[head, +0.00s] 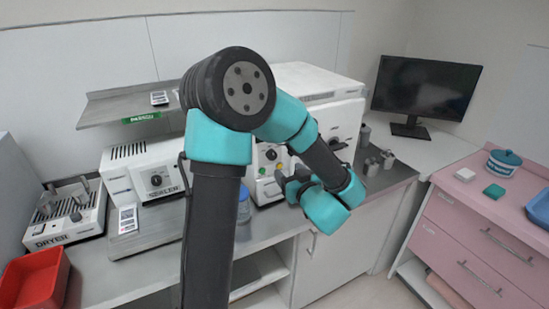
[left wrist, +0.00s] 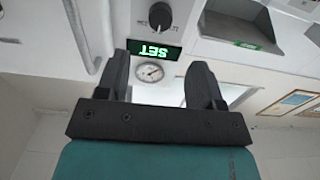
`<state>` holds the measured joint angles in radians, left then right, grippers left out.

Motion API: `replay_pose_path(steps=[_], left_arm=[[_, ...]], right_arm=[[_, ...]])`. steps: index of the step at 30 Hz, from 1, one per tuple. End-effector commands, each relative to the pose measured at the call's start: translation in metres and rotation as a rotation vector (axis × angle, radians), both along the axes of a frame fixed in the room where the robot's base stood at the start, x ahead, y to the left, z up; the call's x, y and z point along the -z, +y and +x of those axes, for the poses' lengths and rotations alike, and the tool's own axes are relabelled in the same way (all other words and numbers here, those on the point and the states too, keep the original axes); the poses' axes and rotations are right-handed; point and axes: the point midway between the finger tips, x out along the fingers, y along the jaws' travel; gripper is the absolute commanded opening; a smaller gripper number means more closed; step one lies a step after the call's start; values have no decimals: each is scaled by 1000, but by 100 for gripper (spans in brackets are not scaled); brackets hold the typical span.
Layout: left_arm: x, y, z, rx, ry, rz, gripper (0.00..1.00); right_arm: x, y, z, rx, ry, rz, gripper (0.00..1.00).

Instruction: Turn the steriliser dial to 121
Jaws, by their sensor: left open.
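The steriliser (head: 318,85) is a large white box on the counter, partly hidden behind my left arm. Its dark dial (head: 271,154) shows on the front panel just beside my arm. In the left wrist view the dark round dial (left wrist: 160,16) sits at the top with a light pointer line, above a green-lit SET label (left wrist: 153,49) and a round gauge (left wrist: 150,72). The dial's numbers are too small to read. My left gripper (head: 290,184) is open and empty in front of the panel; its fingers (left wrist: 159,80) are apart from the dial. My right gripper is not in view.
A white sealer (head: 128,163) with its own dial stands left of my arm. A dryer (head: 62,225) and a red bin (head: 35,280) are further left. A blue-capped jar (head: 244,207) stands below the panel. Metal cups (head: 373,166) stand right of the steriliser.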

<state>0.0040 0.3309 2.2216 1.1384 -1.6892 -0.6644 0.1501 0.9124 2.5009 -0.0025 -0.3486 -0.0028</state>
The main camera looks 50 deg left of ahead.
Motion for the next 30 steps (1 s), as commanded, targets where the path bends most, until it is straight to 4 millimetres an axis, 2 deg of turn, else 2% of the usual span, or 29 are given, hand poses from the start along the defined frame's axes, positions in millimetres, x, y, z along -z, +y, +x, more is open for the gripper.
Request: replay_pose_path(steps=[6, 15, 21, 29, 30], left_arm=[[0, 38, 10, -4, -1, 1, 61], [0, 81, 23, -2, -1, 0, 61], [0, 92, 26, 0, 0, 0, 61], [0, 93, 27, 1, 0, 0, 61], [0, 93, 27, 1, 0, 0, 58]], right_arm=[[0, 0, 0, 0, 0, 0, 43], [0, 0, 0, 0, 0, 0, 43], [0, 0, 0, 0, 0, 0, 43], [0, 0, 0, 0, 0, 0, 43], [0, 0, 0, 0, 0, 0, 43]])
